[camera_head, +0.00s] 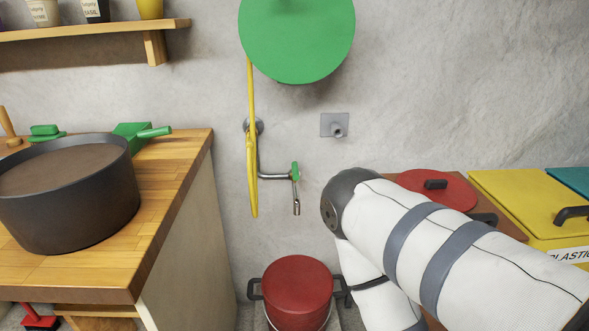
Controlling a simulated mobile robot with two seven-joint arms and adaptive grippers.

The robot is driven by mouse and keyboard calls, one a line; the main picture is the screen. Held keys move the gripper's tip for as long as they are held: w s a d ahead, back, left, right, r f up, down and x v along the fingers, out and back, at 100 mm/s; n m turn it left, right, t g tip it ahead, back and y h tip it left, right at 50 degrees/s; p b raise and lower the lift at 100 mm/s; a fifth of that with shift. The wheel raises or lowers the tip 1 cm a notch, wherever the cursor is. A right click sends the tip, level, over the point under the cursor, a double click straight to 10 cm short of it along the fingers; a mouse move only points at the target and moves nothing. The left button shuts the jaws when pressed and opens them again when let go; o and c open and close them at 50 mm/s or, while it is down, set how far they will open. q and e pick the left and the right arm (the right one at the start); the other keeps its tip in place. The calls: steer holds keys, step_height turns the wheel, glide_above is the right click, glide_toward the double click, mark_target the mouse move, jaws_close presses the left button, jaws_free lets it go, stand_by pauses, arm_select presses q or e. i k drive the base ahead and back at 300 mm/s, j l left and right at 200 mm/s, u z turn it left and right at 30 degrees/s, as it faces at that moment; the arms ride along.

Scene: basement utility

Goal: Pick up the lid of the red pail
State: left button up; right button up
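A red pail (298,291) stands low at the bottom centre, with dark handles at its sides. I cannot tell whether its round red top is a cover or the inside. A round red lid (455,194) with a dark grip lies flat on a brown surface at the right, behind my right arm, which hides part of it. My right arm comes in from the right, bends at the centre and runs down out of the picture. Its gripper is out of view. My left arm and gripper are not in view.
A wooden counter (180,185) with a large dark pot (75,205) stands at the left. A yellow bin (520,200) is at the right. A tap (295,180), a yellow hose (251,140) and a green disc (297,40) are at the back wall.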

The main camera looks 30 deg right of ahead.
mark_target(442, 188)
steer(key=z, duration=1.85)
steer(key=i, duration=0.3)
